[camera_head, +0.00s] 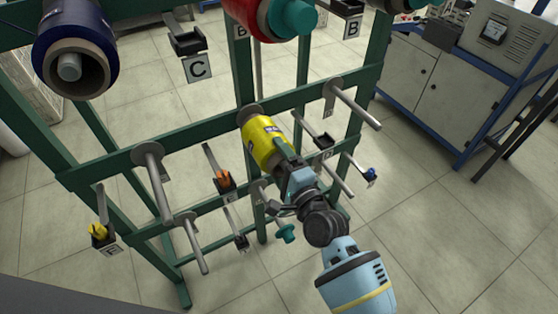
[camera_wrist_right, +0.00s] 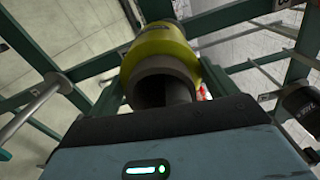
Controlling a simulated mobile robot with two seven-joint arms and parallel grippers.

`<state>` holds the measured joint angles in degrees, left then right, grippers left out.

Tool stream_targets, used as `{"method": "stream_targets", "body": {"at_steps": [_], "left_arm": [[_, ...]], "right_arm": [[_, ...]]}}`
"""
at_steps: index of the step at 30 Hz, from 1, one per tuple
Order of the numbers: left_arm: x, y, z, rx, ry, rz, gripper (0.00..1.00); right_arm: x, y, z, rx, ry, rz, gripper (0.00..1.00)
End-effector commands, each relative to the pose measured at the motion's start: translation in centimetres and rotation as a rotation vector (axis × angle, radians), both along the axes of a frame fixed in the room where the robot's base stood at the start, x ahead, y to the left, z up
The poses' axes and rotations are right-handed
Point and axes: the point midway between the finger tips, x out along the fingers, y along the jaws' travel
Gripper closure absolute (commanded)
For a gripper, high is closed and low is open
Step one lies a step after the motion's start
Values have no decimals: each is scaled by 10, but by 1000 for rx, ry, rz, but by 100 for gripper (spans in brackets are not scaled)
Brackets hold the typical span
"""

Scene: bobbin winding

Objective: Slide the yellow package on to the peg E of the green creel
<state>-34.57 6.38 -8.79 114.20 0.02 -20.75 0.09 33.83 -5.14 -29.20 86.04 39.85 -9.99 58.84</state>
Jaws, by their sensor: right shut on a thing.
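The yellow package (camera_head: 262,142) is held by my right gripper (camera_head: 283,164), which is shut on it at its near end. Its far end is close to a round flange (camera_head: 250,112) on the middle rail of the green creel (camera_head: 205,132). The package hides the peg there, so I cannot tell how far it is on. I cannot read a letter E. In the right wrist view the yellow package (camera_wrist_right: 165,42) shows its dark hollow end above my gripper. My left gripper is not in view.
Bare pegs stick out at left (camera_head: 158,185) and right (camera_head: 355,108). A blue package (camera_head: 75,50) and a red package (camera_head: 258,18) sit on the upper rail. Small label holders hang between pegs. A grey cabinet (camera_head: 440,75) stands at back right. The floor at lower right is clear.

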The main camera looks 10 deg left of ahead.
Motion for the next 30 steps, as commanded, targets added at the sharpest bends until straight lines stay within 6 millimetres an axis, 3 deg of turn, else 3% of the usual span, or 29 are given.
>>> {"method": "stream_targets", "body": {"at_steps": [1,2,5,17,24,30], "left_arm": [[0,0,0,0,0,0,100],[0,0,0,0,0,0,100],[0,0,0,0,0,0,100],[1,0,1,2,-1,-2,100],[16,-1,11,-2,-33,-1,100],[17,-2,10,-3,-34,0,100]], "right_arm": [[0,0,2,2,-2,0,63],[0,0,2,2,-2,0,14],[0,0,1,2,-2,0,1],[0,0,-1,-1,1,0,0],[-32,-23,-1,1,1,0,0],[-54,-39,0,1,-1,0,0]]}}
